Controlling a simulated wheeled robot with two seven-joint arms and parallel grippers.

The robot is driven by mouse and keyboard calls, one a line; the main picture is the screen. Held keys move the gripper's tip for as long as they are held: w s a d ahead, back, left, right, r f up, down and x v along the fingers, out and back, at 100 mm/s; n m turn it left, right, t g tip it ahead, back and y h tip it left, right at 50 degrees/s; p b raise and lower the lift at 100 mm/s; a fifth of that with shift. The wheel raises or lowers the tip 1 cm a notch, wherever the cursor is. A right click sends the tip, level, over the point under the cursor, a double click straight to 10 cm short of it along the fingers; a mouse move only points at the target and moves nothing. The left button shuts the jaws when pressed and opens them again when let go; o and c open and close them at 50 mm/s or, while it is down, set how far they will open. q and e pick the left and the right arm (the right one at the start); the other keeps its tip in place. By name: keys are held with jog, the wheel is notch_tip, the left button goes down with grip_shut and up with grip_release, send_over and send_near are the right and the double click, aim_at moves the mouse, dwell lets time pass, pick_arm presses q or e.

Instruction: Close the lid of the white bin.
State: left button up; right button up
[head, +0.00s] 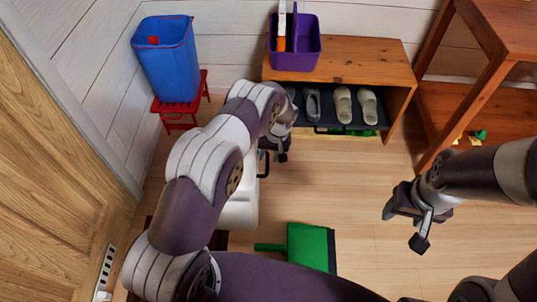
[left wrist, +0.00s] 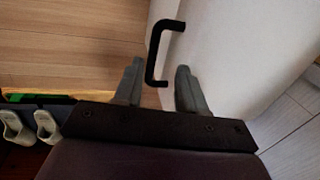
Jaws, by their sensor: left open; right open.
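The white bin (head: 241,207) stands on the floor left of centre in the head view, largely hidden behind my left arm. A black handle (head: 264,164) sticks out from its right side. In the left wrist view the handle (left wrist: 153,62) stands out from a smooth white surface (left wrist: 225,45). My left gripper (head: 277,152) is open at the handle; in the left wrist view its fingers (left wrist: 160,67) appear either side of the handle's lower end. I cannot tell whether they touch it. The lid's position is hidden. My right gripper (head: 404,226) is open and empty above the floor, well right of the bin.
A shoe bench (head: 365,58) with shoes and a purple caddy (head: 296,60) stands behind. A blue bin (head: 168,65) sits on a red stool (head: 180,107) at the left. A green dustpan (head: 308,246) lies in front. The floor between my grippers is clear.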

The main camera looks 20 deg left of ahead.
pick_arm(q)
notch_tip(320, 180, up, 12)
jog(key=d+p, duration=0.2)
jog(key=p, duration=0.1)
jog(key=shift+w+d+f, duration=0.15)
jog(key=shift+w+d, duration=0.05)
jog(key=shift+w, duration=0.15)
pick_arm(e)
notch_tip(320, 180, up, 3)
jog(key=shift+r, duration=0.2)
pick_arm(q)
jog(key=shift+s+a, duration=0.1)
